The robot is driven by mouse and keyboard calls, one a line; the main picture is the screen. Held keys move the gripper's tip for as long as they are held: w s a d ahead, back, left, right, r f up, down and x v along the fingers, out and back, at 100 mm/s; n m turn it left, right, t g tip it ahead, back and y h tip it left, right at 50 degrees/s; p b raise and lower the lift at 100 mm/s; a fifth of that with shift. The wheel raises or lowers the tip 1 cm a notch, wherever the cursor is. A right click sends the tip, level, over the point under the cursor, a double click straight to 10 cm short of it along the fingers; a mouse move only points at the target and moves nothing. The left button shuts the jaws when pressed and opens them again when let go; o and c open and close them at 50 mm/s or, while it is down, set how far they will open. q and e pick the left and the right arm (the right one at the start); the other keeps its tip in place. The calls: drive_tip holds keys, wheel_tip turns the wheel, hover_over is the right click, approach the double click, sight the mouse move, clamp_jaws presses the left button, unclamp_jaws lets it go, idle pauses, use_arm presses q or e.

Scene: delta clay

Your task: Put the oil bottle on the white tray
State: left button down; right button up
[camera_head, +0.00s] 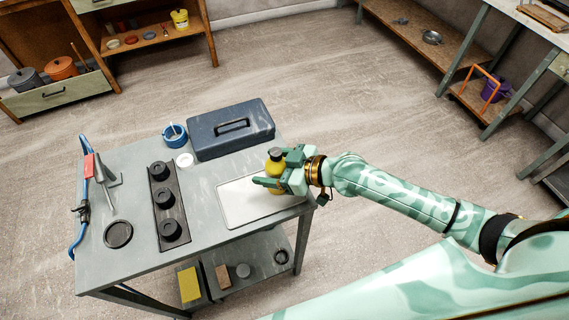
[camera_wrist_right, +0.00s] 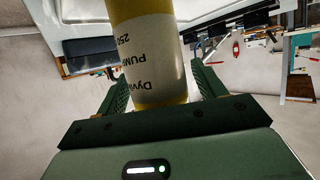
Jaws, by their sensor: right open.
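The oil bottle (camera_head: 274,168) is yellow with a dark cap and appears upright on the white tray (camera_head: 240,208), near the tray's far right part. Its base is partly hidden by my fingers. My right gripper (camera_head: 271,174) reaches in from the right, with its open fingers on either side of the bottle. In the right wrist view, the bottle (camera_wrist_right: 150,55) and its pale label show between the two fingers of the gripper (camera_wrist_right: 163,85). A gap shows on the right side there; contact on the left is unclear. My left gripper is out of view.
A dark blue toolbox (camera_head: 231,128) stands behind the tray.

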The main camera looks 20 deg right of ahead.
drive_tip(key=v, duration=1.2)
drive_tip(key=shift+p, duration=0.3)
